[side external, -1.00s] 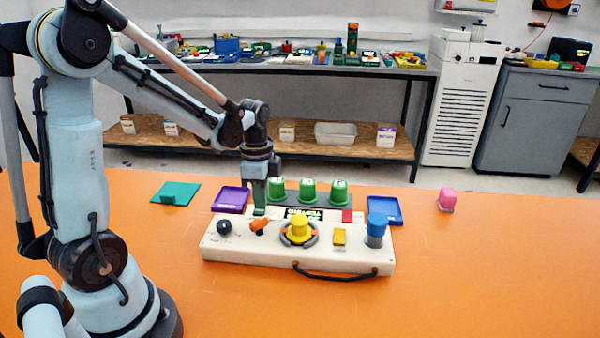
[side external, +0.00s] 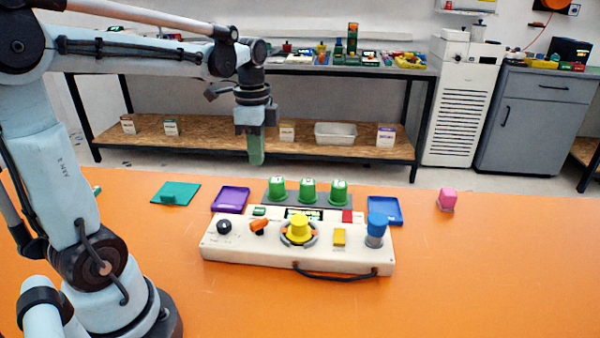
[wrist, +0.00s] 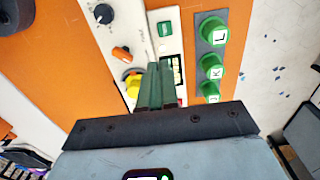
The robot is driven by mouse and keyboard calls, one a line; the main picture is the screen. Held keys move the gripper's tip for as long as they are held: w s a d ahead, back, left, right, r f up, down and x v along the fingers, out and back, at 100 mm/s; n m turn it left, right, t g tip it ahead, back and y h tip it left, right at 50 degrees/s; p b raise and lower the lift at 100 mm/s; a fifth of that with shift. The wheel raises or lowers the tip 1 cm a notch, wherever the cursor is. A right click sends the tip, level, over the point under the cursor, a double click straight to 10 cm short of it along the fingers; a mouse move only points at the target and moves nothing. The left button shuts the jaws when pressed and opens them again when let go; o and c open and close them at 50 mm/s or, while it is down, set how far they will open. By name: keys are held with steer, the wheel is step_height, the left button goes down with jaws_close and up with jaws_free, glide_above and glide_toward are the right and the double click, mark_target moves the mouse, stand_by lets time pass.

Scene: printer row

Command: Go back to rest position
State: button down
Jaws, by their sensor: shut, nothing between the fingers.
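My gripper (side external: 256,160) is shut and empty, its green fingers pointing down in the air above the back of the orange table (side external: 480,285). In the wrist view the two green fingers (wrist: 157,68) lie together, over the white control panel. The panel (side external: 220,250) stands below and to the right of the gripper in the side view, clear of it. It bears a black knob (side external: 224,227), an orange switch (side external: 259,227), a yellow knob (side external: 299,228), a yellow button (side external: 339,237) and a blue cylinder (side external: 376,228). The fingers hide part of the panel in the wrist view.
Three green lettered caps (side external: 307,190) stand on a dark strip behind the panel. A teal plate (side external: 176,193), a purple tray (side external: 231,200), a blue tray (side external: 385,210) and a pink block (side external: 446,199) lie around it. The table's front right is clear.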

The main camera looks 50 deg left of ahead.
steer(key=shift+d, duration=0.1)
stand_by(0.5)
steer(key=s+d+f+n+t, duration=0.1)
steer(key=s+d+n+t, duration=0.1)
steer(key=d+n+t, duration=0.1)
steer(key=s+d+f+n+t, duration=0.1)
steer(key=d+n+t, duration=0.3)
steer(key=d+n, duration=0.2)
steer(key=shift+s+d+f, duration=0.3)
steer(key=shift+s+d, duration=0.1)
steer(key=shift+d, duration=0.85)
stand_by(2.0)
